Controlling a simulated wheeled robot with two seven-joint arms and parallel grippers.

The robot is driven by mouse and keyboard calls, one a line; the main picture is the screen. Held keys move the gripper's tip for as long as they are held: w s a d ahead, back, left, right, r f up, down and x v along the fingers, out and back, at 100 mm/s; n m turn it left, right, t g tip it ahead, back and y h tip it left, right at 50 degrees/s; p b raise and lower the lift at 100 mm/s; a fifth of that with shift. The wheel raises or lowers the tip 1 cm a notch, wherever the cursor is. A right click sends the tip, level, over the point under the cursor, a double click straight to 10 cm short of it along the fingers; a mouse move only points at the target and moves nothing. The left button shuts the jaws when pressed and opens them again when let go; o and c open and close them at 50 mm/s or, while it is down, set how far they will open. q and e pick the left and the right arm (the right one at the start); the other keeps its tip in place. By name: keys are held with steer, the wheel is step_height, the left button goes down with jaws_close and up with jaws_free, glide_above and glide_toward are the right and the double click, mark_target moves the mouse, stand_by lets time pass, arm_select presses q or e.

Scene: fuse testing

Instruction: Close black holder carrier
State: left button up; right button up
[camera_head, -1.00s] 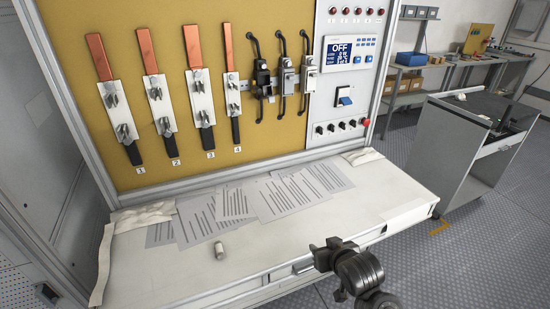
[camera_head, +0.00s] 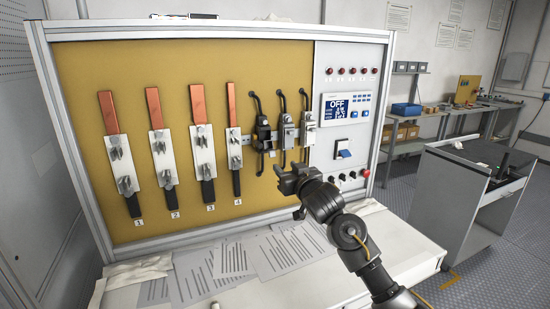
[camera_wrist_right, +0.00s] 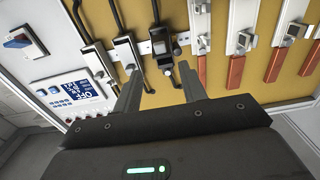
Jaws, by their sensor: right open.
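The black holder (camera_head: 262,133) is the leftmost of three fuse holders on the rail at the right of the yellow board. In the right wrist view, turned over, the black holder (camera_wrist_right: 163,48) is the rightmost of the three. Its carrier is too small to tell how far it stands open. My right gripper (camera_head: 288,174) is in front of the board, just below the holders. In the right wrist view its two fingers (camera_wrist_right: 160,84) are apart with nothing between them, pointing toward the black holder without visible contact. My left gripper is not in view.
Two grey holders (camera_head: 285,131) (camera_head: 307,130) stand close beside the black one. Numbered fuse strips (camera_head: 234,150) are to the left. The control panel (camera_head: 345,145) is to the right. Papers (camera_head: 225,262) lie on the white desk below.

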mark_target(273, 155)
steer(key=p+x, duration=0.1)
steer(key=x, duration=0.8)
steer(key=shift+w+p, duration=0.15)
steer(key=shift+p, duration=0.2)
steer(key=shift+c, duration=0.4)
jaws_close()
steer(key=r+g+p, duration=0.1)
steer(key=g+p, duration=0.1)
steer(key=p, duration=0.2)
steer(key=r+g+h+p, duration=0.1)
steer(key=p, duration=0.3)
steer(key=w+r+g+p, duration=0.1)
steer(key=g+p, duration=0.1)
steer(key=p, duration=0.2)
steer(key=shift+w+a+r+g+h+p, duration=0.1)
steer(key=shift+a+r+g+h+p, duration=0.2)
steer(key=shift+r+h+p, duration=0.1)
steer(key=shift+o, duration=0.4)
jaws_free()
